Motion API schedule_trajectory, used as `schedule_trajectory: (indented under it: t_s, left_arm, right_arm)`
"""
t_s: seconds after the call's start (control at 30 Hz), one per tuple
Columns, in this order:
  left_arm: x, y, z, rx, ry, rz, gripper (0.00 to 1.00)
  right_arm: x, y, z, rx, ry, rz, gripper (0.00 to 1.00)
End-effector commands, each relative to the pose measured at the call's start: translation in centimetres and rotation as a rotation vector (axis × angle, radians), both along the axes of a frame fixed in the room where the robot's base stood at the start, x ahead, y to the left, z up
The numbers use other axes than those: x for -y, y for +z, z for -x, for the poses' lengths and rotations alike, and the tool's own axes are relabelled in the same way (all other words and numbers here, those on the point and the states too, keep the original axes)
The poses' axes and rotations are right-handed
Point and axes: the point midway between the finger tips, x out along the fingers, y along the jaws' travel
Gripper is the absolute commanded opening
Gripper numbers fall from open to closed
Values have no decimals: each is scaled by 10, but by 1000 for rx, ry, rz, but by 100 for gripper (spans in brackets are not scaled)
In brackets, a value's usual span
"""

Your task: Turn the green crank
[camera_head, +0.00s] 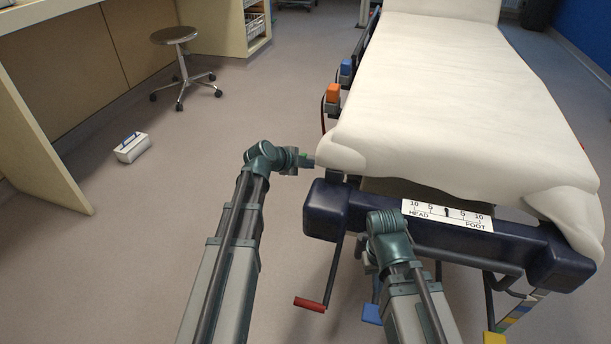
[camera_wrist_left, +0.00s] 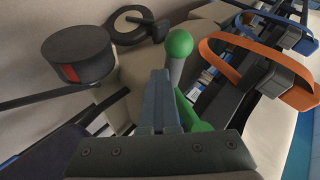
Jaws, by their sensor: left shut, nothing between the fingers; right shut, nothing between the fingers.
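The green crank shows in the left wrist view (camera_wrist_left: 179,44) as a green ball on a short grey grip, with a green arm below, partly hidden behind my fingers. In the head view a small green patch shows by the stretcher's near left corner, beside my left gripper (camera_head: 306,161). My left gripper, also in the left wrist view (camera_wrist_left: 160,75), is shut and empty. Its fingertips appear close to the crank; I cannot tell whether they touch. My right arm reaches to the stretcher's end bar, and its fingers are hidden behind the arm.
The stretcher mattress (camera_head: 450,90) fills the right. A dark blue end bar (camera_head: 325,210) carries a scale plate (camera_head: 447,214). Red (camera_head: 309,304), blue (camera_head: 372,314) and yellow (camera_head: 495,338) handles hang below. Orange (camera_head: 333,93) and blue (camera_head: 346,68) parts line its left side.

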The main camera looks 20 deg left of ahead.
Motion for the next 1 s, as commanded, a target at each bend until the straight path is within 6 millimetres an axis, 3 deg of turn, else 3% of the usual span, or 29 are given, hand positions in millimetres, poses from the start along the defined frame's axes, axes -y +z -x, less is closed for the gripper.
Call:
schedule_trajectory:
  t_s: [1.0]
  left_arm:
    - [1,9,-53,55,4,2,0]
  right_arm:
    - [0,1,0,0,0,0,0]
